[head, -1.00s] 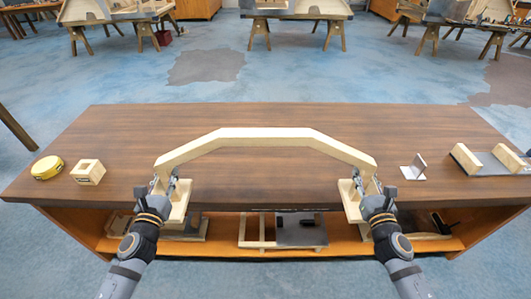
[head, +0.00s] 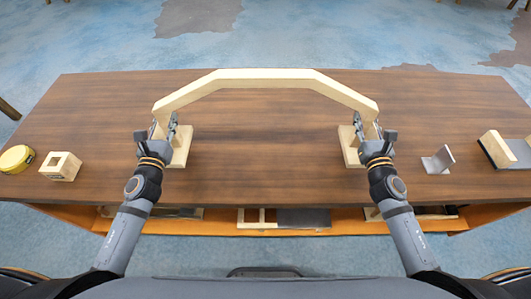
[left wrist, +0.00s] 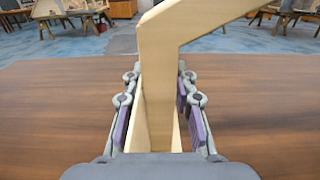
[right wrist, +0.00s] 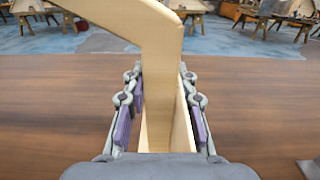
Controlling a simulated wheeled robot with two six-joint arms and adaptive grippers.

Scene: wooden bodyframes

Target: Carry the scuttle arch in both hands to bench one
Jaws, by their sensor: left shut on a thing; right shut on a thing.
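The scuttle arch (head: 265,79) is a pale wooden arch with a flat top, sloping shoulders and two legs with flat feet. It stands upright over the brown bench top (head: 265,165). I cannot tell whether its feet touch the bench. My left gripper (head: 166,134) is shut on the arch's left leg, which also shows between the fingers in the left wrist view (left wrist: 158,90). My right gripper (head: 369,134) is shut on the right leg, which shows in the right wrist view (right wrist: 158,90). The fingers partly hide the lower legs.
A yellow tape measure (head: 16,159) and a wooden block with a square hole (head: 60,166) lie at the bench's left. A metal angle plate (head: 438,161) and a wood-sided metal piece (head: 507,149) are at the right. The middle is clear. A lower shelf (head: 350,222) holds parts.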

